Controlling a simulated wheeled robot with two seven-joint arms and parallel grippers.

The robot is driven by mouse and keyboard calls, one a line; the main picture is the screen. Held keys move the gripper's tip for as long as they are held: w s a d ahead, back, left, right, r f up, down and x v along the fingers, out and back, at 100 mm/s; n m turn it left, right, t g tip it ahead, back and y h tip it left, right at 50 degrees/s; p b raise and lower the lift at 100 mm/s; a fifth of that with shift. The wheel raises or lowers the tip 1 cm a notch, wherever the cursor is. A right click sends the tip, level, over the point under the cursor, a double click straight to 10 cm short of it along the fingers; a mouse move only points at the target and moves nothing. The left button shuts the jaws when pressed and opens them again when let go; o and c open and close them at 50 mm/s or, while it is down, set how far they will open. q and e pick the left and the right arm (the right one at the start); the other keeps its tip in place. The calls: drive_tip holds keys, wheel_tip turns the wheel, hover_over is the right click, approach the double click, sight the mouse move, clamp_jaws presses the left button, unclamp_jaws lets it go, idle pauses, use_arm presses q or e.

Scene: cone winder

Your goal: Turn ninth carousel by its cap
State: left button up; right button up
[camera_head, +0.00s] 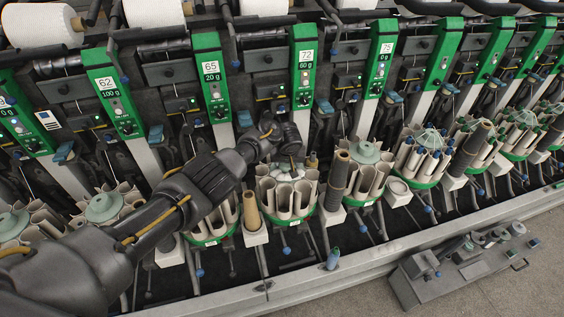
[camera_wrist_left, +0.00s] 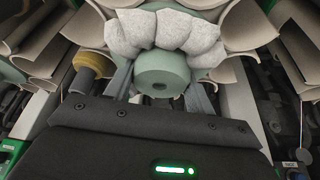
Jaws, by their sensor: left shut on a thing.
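A carousel (camera_head: 283,199) of upright pale tubes stands in the middle of the row in the head view, with a green rim at its bottom. Its pale green cap (camera_wrist_left: 166,72) sits at its centre, between the two fingers of my left gripper (camera_wrist_left: 164,90) in the wrist view. My left gripper (camera_head: 291,160) reaches down onto this cap from above and is shut on it. The gripper hides part of the cap in the head view. The carousel's curved tubes (camera_wrist_left: 249,28) surround the cap in the wrist view. My right gripper is not in view.
A tan cone (camera_head: 251,211) stands close at the left. Green numbered panels (camera_head: 303,68) rise behind. A grey unit (camera_head: 465,262) is at the lower right.

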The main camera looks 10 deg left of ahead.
use_arm(q)
drive_tip(key=shift+n, duration=0.3)
drive_tip(key=o, duration=1.4)
drive_tip(key=p+v, duration=0.3)
drive_tip(key=v, duration=0.7)
drive_tip(key=shift+r, duration=0.4)
drive_tip(key=shift+s, duration=0.15)
